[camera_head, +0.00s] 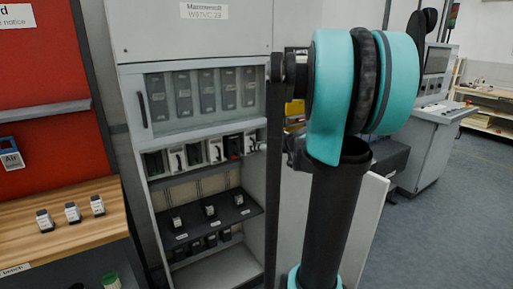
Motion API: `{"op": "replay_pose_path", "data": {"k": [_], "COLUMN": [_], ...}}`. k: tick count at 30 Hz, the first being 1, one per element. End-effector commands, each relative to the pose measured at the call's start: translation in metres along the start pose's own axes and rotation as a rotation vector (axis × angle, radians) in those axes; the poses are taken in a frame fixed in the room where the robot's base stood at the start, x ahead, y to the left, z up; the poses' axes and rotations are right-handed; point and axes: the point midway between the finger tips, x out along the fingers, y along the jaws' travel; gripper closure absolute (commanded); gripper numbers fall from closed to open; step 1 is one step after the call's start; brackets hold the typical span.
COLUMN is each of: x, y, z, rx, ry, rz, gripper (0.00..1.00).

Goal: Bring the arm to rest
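My arm, black with teal joint covers, rises from the bottom of the head view and bends at a large joint near the top, right of the middle. No gripper fingers can be made out. My gripper is out of view or hidden behind the arm, so I cannot see whether it holds anything.
A grey cabinet (130,58) stands left of the arm, with small dark items on its shelf (247,214). A wooden bench (70,241) at the left bears three small black-and-white items. A grey console (430,125) stands behind at right. Blue-grey floor (460,220) is clear at right.

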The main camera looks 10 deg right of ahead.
Motion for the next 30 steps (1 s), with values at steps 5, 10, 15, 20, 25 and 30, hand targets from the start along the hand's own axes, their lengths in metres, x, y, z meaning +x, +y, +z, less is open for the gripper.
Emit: {"op": "replay_pose_path", "data": {"k": [5,10,15,20,25,30], "x": [0.0,-0.012,-0.051,-0.096,-0.126,-0.133], "y": [-0.02,-0.084,-0.144,-0.166,-0.169,-0.167], "z": [0.016,0.083,0.178,0.249,0.285,0.292], "rx": [0.024,0.121,0.242,0.324,0.368,0.379], "ry": [-0.05,-0.256,-0.527,-0.705,-0.777,-0.79], "rz": [-0.018,-0.043,0.037,0.199,0.331,0.368], "gripper": [0.69,0.69,0.69,0.69,0.69,0.69]}}
